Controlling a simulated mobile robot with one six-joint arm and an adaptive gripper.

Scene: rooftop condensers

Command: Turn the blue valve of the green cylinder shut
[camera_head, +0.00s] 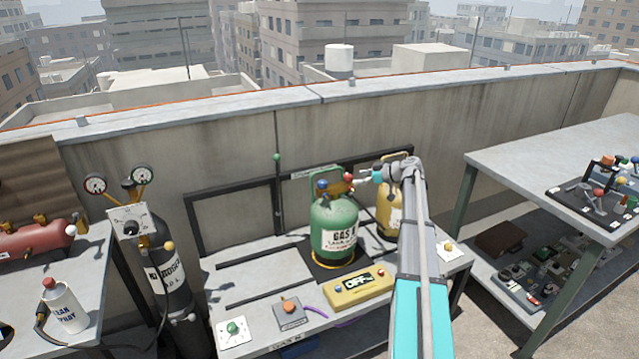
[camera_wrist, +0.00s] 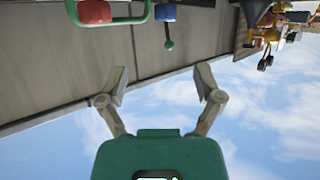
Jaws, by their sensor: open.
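The green cylinder (camera_head: 334,235) stands upright on a dark mat on the middle bench in the head view, with a white GAS label. Its blue valve (camera_head: 321,187) is on top at the left, and a red valve (camera_head: 348,178) is at the right. My gripper (camera_head: 354,183) is open and points left, close to the red valve side. In the wrist view, my gripper (camera_wrist: 160,88) is open with nothing between its fingers. The blue valve (camera_wrist: 165,12) and red valve (camera_wrist: 95,12) show at the top edge, beyond the fingertips. A green handle loop (camera_wrist: 108,20) surrounds the red one.
A yellow OFF box (camera_head: 359,287) and a button box (camera_head: 290,310) lie in front. A dark gas cylinder with gauges (camera_head: 170,270) stands left. A rack post with a green knob (camera_head: 277,157) rises behind.

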